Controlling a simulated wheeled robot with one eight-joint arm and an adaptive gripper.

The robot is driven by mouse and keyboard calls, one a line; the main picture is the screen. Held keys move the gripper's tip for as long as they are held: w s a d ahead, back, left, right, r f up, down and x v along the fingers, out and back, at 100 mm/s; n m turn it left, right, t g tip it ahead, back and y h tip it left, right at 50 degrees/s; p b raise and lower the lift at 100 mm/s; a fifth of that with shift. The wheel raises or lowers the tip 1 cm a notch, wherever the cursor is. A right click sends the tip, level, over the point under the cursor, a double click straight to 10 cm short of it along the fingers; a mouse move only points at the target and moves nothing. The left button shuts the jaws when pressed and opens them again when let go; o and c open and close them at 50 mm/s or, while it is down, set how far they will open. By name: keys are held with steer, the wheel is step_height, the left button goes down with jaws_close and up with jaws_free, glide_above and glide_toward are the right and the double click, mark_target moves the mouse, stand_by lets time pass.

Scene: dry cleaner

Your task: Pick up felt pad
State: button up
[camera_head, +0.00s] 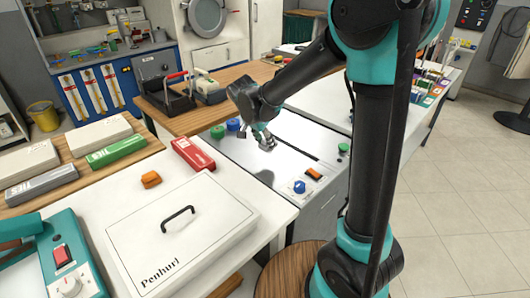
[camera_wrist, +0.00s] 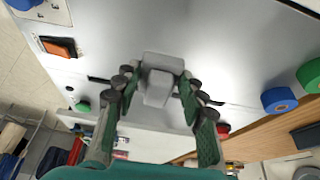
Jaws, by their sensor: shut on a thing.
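The felt pad (camera_wrist: 163,63) shows in the wrist view as a small grey, block-like piece between my fingers. My gripper (camera_wrist: 160,85) is shut on it, with a finger on each side. In the head view my gripper (camera_head: 266,140) is over the pale grey top of the machine. The pad cannot be made out clearly there, and its far side is hidden in both views. I cannot tell whether it touches the surface.
The machine top (camera_head: 240,155) carries an orange switch (camera_head: 314,173), a blue knob (camera_head: 299,187) and green and blue rolls (camera_head: 218,131). A white lidded box (camera_head: 215,225) stands at front left. A red stapler-like item (camera_head: 193,153) lies behind the box.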

step_height(320, 180, up, 14)
stand_by(0.3)
